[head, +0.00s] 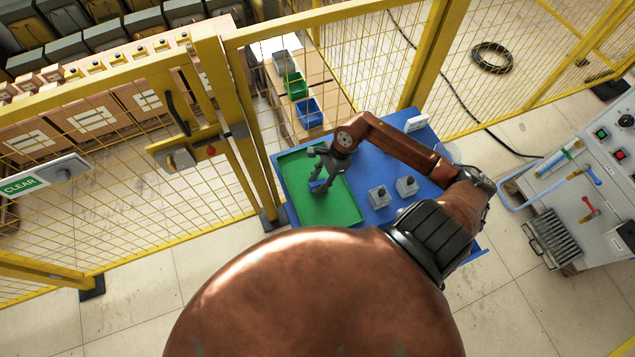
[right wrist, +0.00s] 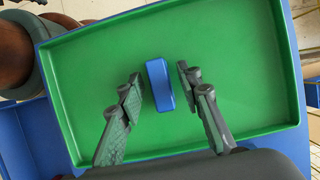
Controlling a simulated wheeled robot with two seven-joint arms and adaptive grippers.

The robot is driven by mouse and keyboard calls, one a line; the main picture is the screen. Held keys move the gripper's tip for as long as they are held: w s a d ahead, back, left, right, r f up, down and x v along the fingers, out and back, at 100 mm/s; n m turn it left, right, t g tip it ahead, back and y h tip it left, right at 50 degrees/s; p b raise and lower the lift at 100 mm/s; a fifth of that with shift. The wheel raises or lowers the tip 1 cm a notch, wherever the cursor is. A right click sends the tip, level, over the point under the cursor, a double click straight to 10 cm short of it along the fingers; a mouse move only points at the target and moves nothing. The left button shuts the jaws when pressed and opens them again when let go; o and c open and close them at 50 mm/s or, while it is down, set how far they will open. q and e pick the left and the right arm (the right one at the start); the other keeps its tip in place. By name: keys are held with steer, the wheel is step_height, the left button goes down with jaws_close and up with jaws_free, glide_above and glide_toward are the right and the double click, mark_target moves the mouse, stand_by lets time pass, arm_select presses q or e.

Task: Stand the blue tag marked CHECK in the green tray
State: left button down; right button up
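The blue tag (head: 318,187) is inside the green tray (head: 341,207), near its middle. In the right wrist view the tag (right wrist: 160,85) shows from above as a short blue block, and the tray (right wrist: 250,70) surrounds it. No lettering on the tag can be read. My right gripper (head: 321,176) is over the tray. In the right wrist view its fingers (right wrist: 158,80) are open on either side of the tag, with a green gap showing on each side. The gripper partly hides the tag in the head view. My left gripper is not in view.
The tray lies on a blue table (head: 385,222). Two small grey blocks with knobs (head: 379,197) stand right of the tray, and a white sign (head: 415,122) stands at the far edge. Yellow mesh fencing (head: 205,190) runs close behind and left. A control cabinet (head: 590,190) is at right.

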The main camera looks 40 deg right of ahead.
steer(key=v, duration=1.2)
steer(key=shift+a, duration=0.1)
